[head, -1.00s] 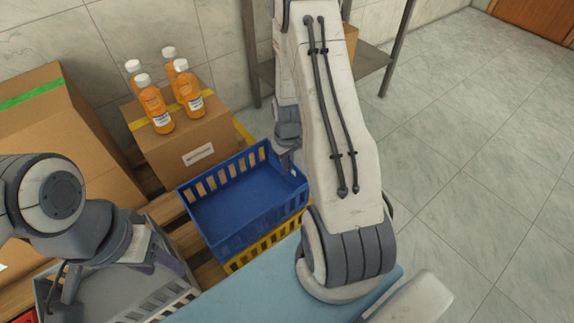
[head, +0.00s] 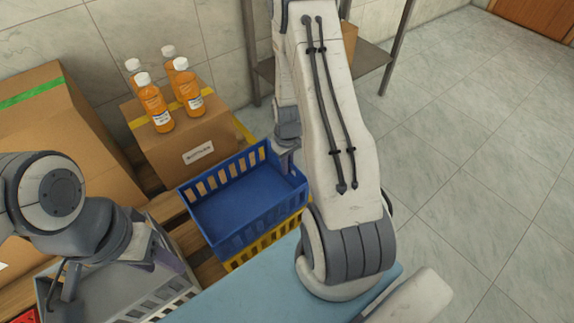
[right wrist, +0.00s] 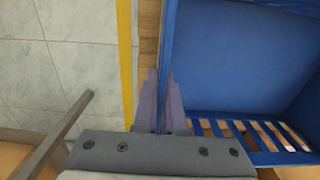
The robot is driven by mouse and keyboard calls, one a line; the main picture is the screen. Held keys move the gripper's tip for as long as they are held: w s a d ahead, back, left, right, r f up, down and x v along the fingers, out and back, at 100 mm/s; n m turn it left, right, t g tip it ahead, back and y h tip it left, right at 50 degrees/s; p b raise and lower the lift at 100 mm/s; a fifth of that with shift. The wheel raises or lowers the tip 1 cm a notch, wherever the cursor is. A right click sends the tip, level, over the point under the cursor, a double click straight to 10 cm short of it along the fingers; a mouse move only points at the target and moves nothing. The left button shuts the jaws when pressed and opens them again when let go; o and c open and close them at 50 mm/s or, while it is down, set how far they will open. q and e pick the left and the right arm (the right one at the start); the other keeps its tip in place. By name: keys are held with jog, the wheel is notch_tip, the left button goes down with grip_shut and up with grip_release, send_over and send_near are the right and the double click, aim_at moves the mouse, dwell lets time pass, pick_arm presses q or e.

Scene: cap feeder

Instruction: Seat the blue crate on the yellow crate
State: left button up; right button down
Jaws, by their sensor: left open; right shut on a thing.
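The blue crate (head: 225,243) sits upright and empty over the yellow crate (head: 262,248) in the head view. Only the yellow crate's front side and corner show below it; I cannot tell whether the rims fully meet. My right gripper (head: 288,158) is at the blue crate's far right wall, partly hidden by my arm. In the right wrist view its fingers (right wrist: 165,105) are shut on the wall of the blue crate (right wrist: 235,55). My left gripper (head: 75,285) is open, low at the left by the grey crate, away from both crates.
A grey crate (head: 150,280) stands at the lower left. A cardboard box (head: 185,147) with several orange bottles (head: 160,112) stands behind the blue crate. A larger carton (head: 50,110) is at the left, a metal shelf (head: 375,55) at the back. Open floor lies right.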

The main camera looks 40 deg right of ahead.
jog(key=shift+f, duration=0.65)
dwell(0.8)
jog(key=c, duration=0.9)
grip_release()
